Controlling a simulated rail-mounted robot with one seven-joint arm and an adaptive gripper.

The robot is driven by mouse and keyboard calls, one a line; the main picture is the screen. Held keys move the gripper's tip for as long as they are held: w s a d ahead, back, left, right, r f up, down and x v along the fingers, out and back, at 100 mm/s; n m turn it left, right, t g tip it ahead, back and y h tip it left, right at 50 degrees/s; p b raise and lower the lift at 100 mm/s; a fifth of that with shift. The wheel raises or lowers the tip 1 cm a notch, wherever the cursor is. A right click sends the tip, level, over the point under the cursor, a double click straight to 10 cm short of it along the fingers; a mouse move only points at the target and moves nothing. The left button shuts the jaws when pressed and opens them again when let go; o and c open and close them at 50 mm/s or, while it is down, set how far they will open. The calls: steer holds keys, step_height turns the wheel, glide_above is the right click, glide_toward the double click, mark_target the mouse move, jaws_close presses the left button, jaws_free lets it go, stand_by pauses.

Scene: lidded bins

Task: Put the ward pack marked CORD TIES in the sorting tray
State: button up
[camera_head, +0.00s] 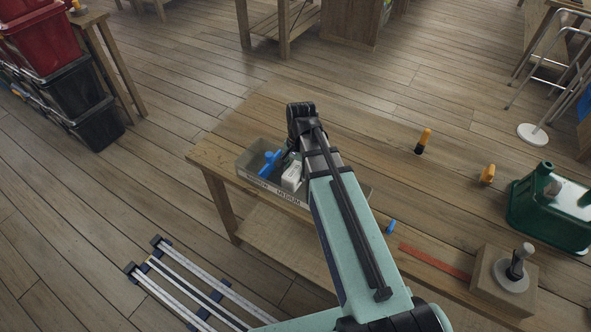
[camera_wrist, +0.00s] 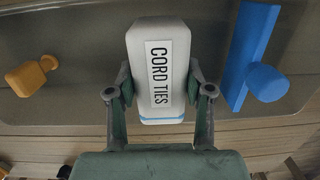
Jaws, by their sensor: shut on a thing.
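The CORD TIES pack (camera_wrist: 142,38) is a white block with a black-lettered label and a blue stripe at its near end. My gripper (camera_wrist: 159,80) is shut on it, one finger on each long side. In the head view the white pack (camera_head: 292,177) shows at a grey open tray (camera_head: 287,198) with a lettered strip on its front wall. I cannot tell whether the pack touches the tray floor. A blue-handled item (camera_head: 269,164) lies in the tray, left of the pack. My arm hides the tray's right part and most of my gripper.
The tray stands near the left end of a wooden table (camera_head: 232,150). A green bin (camera_head: 547,206) stands at the right, with a wooden block (camera_head: 490,287) before it. Orange-topped pieces (camera_head: 425,140) stand on the far side. An orange knob (camera_wrist: 30,76) shows in the wrist view.

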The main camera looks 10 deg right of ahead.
mark_target(298, 167)
steer(key=o, duration=1.2)
steer(key=shift+c, duration=0.2)
steer(key=shift+r, duration=0.65)
step_height(298, 167, up, 12)
steer(key=d+b, duration=0.1)
steer(key=b, duration=0.1)
steer(key=shift+w, duration=0.3)
